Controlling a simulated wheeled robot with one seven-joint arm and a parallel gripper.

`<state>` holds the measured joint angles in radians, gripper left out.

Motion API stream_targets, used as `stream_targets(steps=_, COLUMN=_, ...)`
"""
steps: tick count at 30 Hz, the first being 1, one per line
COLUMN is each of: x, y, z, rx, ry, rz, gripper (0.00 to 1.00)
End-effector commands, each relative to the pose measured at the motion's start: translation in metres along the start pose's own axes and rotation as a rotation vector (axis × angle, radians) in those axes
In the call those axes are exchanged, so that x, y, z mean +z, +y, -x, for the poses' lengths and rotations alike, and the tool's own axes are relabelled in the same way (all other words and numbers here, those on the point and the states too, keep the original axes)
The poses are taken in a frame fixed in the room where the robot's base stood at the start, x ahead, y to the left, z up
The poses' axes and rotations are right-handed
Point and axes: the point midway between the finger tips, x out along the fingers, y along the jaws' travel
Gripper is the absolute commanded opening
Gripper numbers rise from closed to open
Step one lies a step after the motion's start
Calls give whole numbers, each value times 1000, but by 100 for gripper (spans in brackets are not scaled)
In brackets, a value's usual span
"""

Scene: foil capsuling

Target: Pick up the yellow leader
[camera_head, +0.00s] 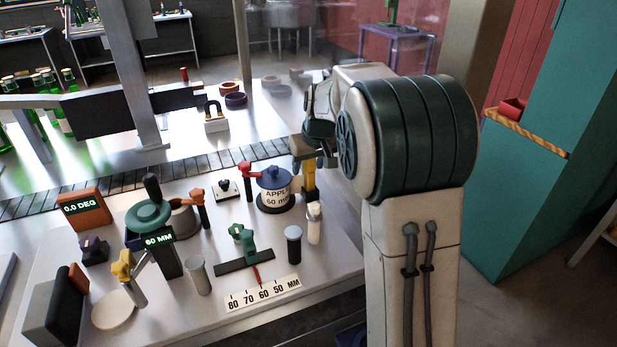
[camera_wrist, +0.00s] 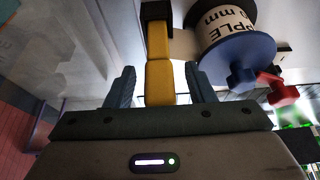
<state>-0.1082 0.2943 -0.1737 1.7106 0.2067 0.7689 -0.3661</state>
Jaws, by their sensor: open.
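The yellow leader (camera_head: 309,181) is a slim upright yellow bar beside the blue-topped spool, at the right of the bench. In the wrist view the yellow leader (camera_wrist: 159,82) lies between the two fingers of my gripper (camera_wrist: 159,68). The fingers are open, with a gap visible on each side of the bar. The head view shows my gripper over the leader's top, partly hidden by my arm. The leader's far end meets a dark block in the wrist view.
The spool labelled APPLE 60 mm (camera_head: 274,190) stands close left of the leader, with a red-knobbed post (camera_head: 246,170) beyond. A millimetre scale (camera_head: 263,293) lies near the bench's front edge.

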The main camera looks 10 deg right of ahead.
Motion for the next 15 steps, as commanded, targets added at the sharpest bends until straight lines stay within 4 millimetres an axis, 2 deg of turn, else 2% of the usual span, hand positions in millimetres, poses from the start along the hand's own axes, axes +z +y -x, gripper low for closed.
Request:
stream_targets(steps=8, x=0, y=0, z=-4, rx=0, ry=1, rz=0, gripper=49)
stream_targets(steps=13, x=0, y=0, z=-4, rx=0, ry=1, rz=1, gripper=5)
stream_targets(steps=14, x=0, y=0, z=-4, rx=0, ry=1, rz=1, gripper=0)
stream_targets(steps=15, x=0, y=0, z=-4, rx=0, ry=1, rz=1, gripper=0)
